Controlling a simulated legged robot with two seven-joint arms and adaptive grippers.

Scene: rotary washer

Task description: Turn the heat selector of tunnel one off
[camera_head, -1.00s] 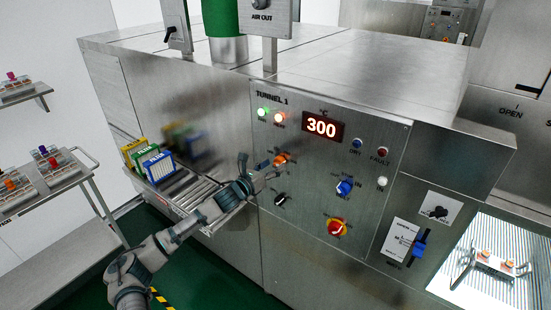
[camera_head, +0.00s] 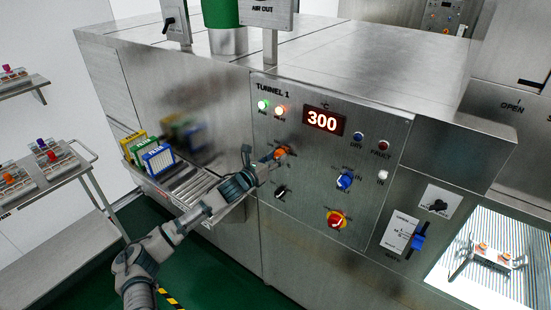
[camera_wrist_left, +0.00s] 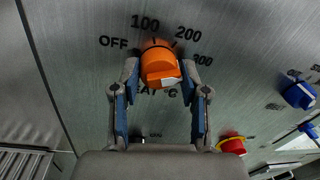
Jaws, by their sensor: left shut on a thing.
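The orange heat selector knob (camera_head: 282,152) is on the TUNNEL 1 panel (camera_head: 300,190), below the green and red lamps. In the left wrist view the knob (camera_wrist_left: 160,58) sits amid the marks OFF, 100, 200 and 300, with OFF at the left. A dark line at its top lies between 100 and 200; I cannot tell the exact setting. My left gripper (camera_head: 270,158) is at the knob, its fingers on either side and shut on it. The display (camera_head: 323,120) reads 300. My right gripper is not in view.
A black knob (camera_head: 281,192), a blue knob (camera_head: 345,181) and a red knob on yellow (camera_head: 336,219) share the panel. A roller shelf (camera_head: 195,182) with coloured racks (camera_head: 157,159) juts out at left. A lit chamber (camera_head: 475,265) is at right.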

